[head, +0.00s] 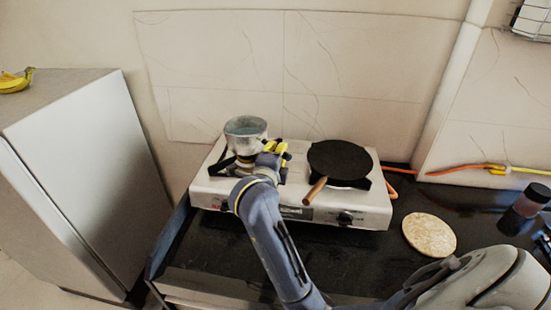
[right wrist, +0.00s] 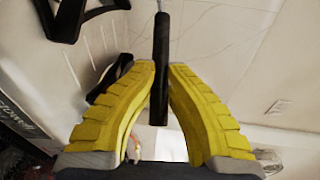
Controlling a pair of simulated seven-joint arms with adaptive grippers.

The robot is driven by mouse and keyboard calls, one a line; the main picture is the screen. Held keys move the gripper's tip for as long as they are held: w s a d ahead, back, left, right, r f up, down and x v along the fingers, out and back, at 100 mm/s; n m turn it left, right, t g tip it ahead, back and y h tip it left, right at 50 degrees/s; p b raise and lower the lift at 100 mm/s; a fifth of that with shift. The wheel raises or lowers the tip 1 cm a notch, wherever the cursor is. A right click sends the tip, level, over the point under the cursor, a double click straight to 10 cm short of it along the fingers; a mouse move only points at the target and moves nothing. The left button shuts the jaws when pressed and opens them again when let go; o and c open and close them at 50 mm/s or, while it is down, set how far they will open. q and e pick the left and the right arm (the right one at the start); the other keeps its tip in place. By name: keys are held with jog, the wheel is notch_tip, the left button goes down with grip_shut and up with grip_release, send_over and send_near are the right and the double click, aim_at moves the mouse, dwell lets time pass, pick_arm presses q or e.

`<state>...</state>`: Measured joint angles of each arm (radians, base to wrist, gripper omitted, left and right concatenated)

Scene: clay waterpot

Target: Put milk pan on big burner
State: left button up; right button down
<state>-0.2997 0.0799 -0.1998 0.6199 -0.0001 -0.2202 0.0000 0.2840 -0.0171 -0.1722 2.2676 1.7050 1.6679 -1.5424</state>
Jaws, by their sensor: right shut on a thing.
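The milk pan (head: 246,130), a small grey metal pot, is upright over the left burner (head: 228,165) of the white stove. I cannot tell if its base touches the burner. My right gripper (head: 274,149), with yellow fingers, is at the pan's right side. In the right wrist view its fingers (right wrist: 160,75) are closed around the black handle (right wrist: 162,45). The pan's body is not clearly visible there. The right burner (head: 362,184) is mostly hidden under a black flat pan (head: 339,159). My left gripper is not in view.
The white stove (head: 290,212) stands on a dark counter. The flat pan's wooden handle (head: 315,190) points toward the front. A round tan board (head: 429,235) and dark jars (head: 530,200) are at right. An orange hose (head: 450,171) runs along the wall. A cabinet (head: 85,170) stands left.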

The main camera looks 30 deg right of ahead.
jog(key=shift+f, duration=1.1)
jog(key=c, duration=1.5)
grip_release()
jog(key=shift+f, duration=0.15)
jog(key=v, duration=0.7)
jog(key=shift+s+a, duration=0.2)
jog(key=shift+d, duration=0.1)
